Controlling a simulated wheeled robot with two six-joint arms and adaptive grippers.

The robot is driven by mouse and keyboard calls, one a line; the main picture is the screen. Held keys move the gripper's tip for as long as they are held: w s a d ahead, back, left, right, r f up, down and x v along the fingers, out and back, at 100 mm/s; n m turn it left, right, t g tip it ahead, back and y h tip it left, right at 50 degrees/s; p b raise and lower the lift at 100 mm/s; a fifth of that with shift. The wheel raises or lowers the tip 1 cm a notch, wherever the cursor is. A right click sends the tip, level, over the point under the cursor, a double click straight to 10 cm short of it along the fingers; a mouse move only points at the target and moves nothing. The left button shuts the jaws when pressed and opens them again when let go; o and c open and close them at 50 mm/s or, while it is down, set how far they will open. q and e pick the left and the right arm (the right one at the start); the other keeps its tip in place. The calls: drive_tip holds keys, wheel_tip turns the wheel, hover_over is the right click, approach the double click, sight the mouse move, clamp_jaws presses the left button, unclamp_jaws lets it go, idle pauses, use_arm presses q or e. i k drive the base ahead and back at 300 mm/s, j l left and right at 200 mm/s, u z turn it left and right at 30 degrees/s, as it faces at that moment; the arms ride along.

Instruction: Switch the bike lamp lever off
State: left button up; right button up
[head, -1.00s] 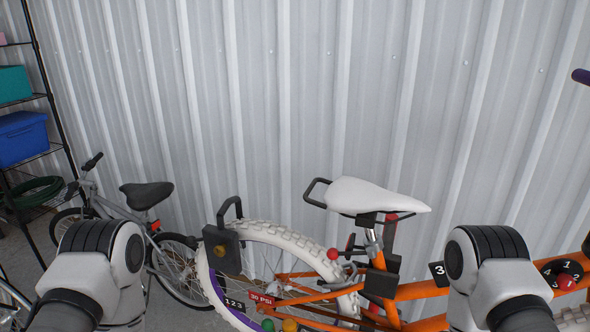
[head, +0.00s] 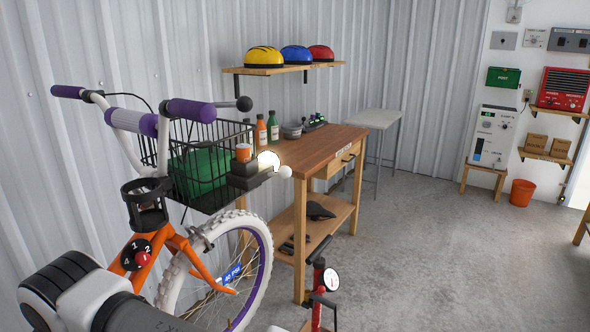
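The bike lamp (head: 268,160) glows brightly at the front of the bicycle, on a dark block beside the wire basket (head: 215,160). A small white ball (head: 285,172) sits at the lamp's right side and may be its lever knob; its setting cannot be told. The orange and white bicycle (head: 148,210) has purple grips, and a rod with a black ball end (head: 243,103) sticks out by the right grip. Part of one of my arms shows at the lower left, near the bicycle frame.
A wooden workbench (head: 330,143) with bottles stands behind the basket. A red pump with a gauge (head: 330,279) stands in front of the wheel. An orange bucket (head: 522,192) is further right. The concrete floor (head: 450,260) is open on the right.

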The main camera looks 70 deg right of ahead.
sight(285, 171)
drive_tip(key=z, duration=2.3)
